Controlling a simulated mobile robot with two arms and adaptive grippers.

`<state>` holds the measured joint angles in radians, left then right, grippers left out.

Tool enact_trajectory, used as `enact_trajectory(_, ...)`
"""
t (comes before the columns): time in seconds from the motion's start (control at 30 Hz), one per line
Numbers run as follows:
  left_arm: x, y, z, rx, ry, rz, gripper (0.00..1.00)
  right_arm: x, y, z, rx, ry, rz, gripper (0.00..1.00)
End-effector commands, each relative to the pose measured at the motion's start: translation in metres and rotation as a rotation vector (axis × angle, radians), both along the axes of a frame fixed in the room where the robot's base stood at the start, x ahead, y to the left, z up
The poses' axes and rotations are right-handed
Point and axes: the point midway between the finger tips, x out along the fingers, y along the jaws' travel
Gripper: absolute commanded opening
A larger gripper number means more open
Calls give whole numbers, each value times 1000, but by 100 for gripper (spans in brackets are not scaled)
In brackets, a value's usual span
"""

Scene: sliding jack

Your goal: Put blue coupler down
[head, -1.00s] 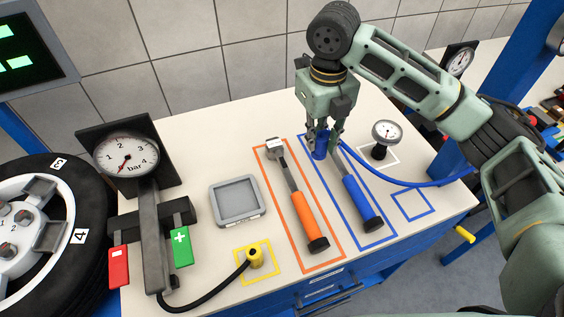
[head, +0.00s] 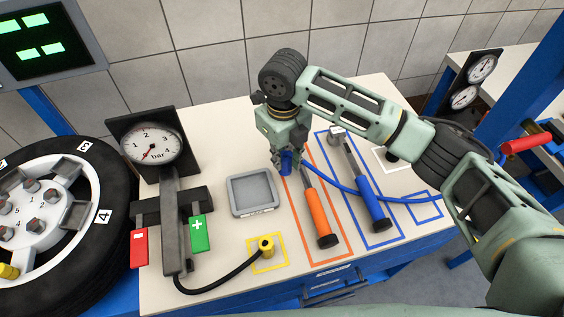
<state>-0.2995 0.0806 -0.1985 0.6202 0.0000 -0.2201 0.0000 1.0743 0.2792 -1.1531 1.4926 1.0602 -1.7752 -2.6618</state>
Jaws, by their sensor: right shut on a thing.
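The blue coupler (head: 287,162) is in my right gripper (head: 285,160), which is shut on it above the far end of the orange outline. The blue hose (head: 345,191) runs from the coupler to the right across the table. The blue square outline (head: 424,218) lies at the table's right side, with the hose crossing it. The gap between the coupler and the table is hard to judge. My left gripper is not in view.
An orange-handled tool (head: 318,215) and a blue-handled tool (head: 370,205) lie in long outlines. A grey tray (head: 254,208) is just left of the gripper. A yellow coupler (head: 266,246) stands in a yellow square. A gauge stand (head: 165,230) and a wheel (head: 100,240) are at left.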

Motion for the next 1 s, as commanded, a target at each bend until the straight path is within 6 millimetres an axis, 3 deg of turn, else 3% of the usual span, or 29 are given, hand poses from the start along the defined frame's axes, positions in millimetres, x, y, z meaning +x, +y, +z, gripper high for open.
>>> enact_trajectory(0.4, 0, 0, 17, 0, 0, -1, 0, -1, 4, -42, -1, 2, -1, 0)
enact_trajectory(0.77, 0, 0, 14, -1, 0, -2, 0, 0, 4, -47, -1, -1, 0, 0)
enact_trajectory(0.8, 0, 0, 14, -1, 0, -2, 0, 0, 4, -47, -1, -1, 0, 20)
enact_trajectory(0.9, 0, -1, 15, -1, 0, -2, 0, 0, 4, -47, -1, -1, 0, 27)
enact_trajectory(1.0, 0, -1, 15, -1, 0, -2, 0, 0, 4, -47, -1, -1, 0, 27)
